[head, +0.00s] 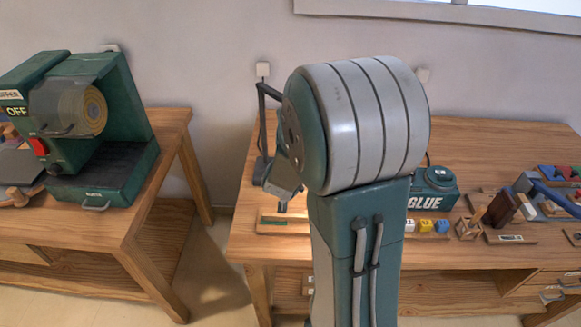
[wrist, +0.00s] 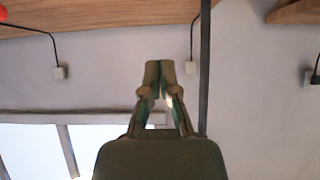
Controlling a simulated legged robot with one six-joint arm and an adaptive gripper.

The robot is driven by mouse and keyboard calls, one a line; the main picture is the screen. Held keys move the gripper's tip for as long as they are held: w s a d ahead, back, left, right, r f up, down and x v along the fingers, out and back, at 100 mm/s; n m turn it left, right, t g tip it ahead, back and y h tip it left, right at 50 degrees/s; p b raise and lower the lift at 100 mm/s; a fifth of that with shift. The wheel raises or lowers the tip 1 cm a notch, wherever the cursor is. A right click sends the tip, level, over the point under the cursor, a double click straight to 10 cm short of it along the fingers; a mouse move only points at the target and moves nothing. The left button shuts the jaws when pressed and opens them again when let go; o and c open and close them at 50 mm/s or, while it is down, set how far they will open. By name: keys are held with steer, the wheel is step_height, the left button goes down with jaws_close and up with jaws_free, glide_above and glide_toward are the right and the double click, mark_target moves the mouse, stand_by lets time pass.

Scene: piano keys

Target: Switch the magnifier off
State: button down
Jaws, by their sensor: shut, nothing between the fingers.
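A dark jointed stand (head: 262,125), likely the magnifier's, rises at the left end of the right-hand workbench. Its upper arm runs behind my own large arm joint, so its head and any switch are hidden. In the wrist view my gripper (wrist: 159,78) is shut and empty, its fingertips together against the pale wall. A thin dark pole (wrist: 205,60) stands just right of the fingers, apart from them in the picture; it may be part of the same stand. In the head view I cannot make out the fingertips clearly.
The workbench (head: 475,143) holds a green GLUE box (head: 434,188), small coloured blocks (head: 426,226), and several wooden pieces at the right. A green machine marked OFF (head: 105,125) stands on the left bench. A gap of floor (head: 215,265) separates the benches.

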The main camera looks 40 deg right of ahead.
steer(key=x, duration=0.3)
steer(key=d+x, duration=0.1)
steer(key=x, duration=0.2)
steer(key=s+x, duration=0.1)
steer(key=x, duration=0.2)
steer(key=shift+d+r, duration=0.15)
steer(key=shift+d, duration=0.1)
steer(key=f, duration=0.1)
steer(key=w+f, duration=0.1)
steer(key=f, duration=0.1)
steer(key=shift+w+a+f, duration=0.2)
steer(key=shift+w+f, duration=0.1)
steer(key=shift+w, duration=0.05)
steer(key=shift+d+f, duration=0.1)
steer(key=shift+f, duration=0.25)
steer(key=shift+w+d+f, duration=0.1)
steer(key=shift+d+f, duration=0.15)
steer(key=shift+d, duration=0.3)
steer(key=shift+a, duration=0.1)
steer(key=shift+w+a+f, duration=0.15)
steer(key=shift+f, duration=0.15)
